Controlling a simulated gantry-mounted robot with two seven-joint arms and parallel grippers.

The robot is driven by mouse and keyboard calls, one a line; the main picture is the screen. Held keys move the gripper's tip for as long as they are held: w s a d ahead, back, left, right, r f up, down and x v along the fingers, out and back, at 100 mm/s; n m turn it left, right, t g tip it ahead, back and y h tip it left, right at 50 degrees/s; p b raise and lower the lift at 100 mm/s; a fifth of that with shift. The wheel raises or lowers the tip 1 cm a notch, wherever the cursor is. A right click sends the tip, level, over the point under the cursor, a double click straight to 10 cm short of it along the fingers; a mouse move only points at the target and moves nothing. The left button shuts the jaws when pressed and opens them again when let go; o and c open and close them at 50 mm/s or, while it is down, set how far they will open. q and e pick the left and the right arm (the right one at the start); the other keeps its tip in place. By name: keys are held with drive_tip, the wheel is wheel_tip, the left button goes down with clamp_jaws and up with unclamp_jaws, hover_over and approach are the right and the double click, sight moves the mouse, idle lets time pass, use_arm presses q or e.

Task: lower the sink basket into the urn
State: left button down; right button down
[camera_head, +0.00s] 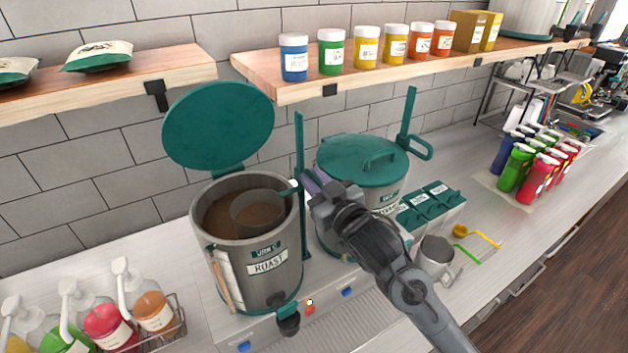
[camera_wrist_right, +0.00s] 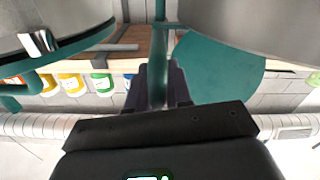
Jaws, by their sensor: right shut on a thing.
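The sink basket (camera_head: 258,215) is a grey metal cup with brown contents, sitting within the mouth of the left urn (camera_head: 272,287), labelled ROAST. Brown contents also show in the urn around it. Its rim is near the urn's rim; whether it touches the urn inside is hidden. A short teal handle (camera_head: 289,187) reaches from the basket toward my right gripper (camera_head: 306,182). That gripper is shut on the teal handle just right of the urn's mouth. In the right wrist view, a teal bar (camera_wrist_right: 157,72) lies between the dark fingers. My left gripper is out of view.
The urn's round teal lid (camera_head: 218,125) stands open behind it. A teal post (camera_head: 300,145) rises beside my fingers. A second urn with a closed lid (camera_head: 350,160) stands right. Pump bottles (camera_head: 110,328) stand front left; shelves with jars (camera_head: 331,52) hang above.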

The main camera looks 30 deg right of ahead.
drive_tip(key=shift+w+d+f, duration=0.1)
drive_tip(key=shift+d+f, duration=0.1)
drive_tip(key=shift+f, duration=0.2)
drive_tip(key=c, duration=1.1)
unclamp_jaws()
drive_tip(key=shift+d, duration=0.1)
drive_tip(key=shift+r, duration=0.15)
drive_tip(key=shift+s, duration=0.5)
drive_tip(key=shift+s+d+b, duration=0.15)
drive_tip(key=shift+s+b, duration=0.65)
drive_tip(key=shift+s, duration=4.15)
